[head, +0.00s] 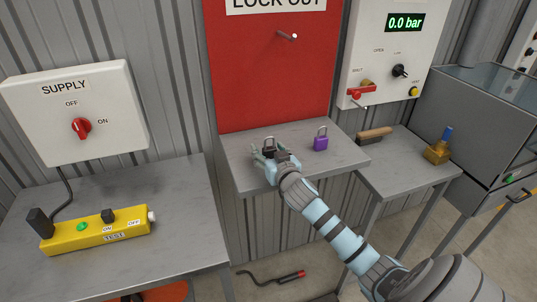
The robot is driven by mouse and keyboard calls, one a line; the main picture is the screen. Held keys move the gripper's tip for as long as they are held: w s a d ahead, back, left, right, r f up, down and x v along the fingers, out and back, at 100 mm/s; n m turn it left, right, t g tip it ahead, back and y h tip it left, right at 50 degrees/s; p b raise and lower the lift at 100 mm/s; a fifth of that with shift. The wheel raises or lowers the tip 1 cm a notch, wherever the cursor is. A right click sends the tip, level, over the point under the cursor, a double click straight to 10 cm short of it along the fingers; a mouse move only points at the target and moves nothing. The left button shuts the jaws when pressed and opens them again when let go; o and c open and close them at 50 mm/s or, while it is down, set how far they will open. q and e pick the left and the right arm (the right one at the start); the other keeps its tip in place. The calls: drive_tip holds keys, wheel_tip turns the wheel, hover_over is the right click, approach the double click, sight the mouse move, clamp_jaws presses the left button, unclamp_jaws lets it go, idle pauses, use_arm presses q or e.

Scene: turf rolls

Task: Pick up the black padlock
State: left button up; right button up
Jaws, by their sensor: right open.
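The black padlock (268,145) stands on the grey shelf (238,166) below the red lock-out board, its shackle upward. My right gripper (266,160) is at the padlock, reaching in from the lower right. A purple padlock (320,142) stands on the same shelf to the right, apart from my gripper. My left gripper is not in view.
A red board (265,75) with a peg rises behind the shelf. A yellow test box (98,232) is on the left table.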

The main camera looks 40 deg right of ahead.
drive_tip(key=shift+s, duration=0.1)
drive_tip(key=c, duration=1.3)
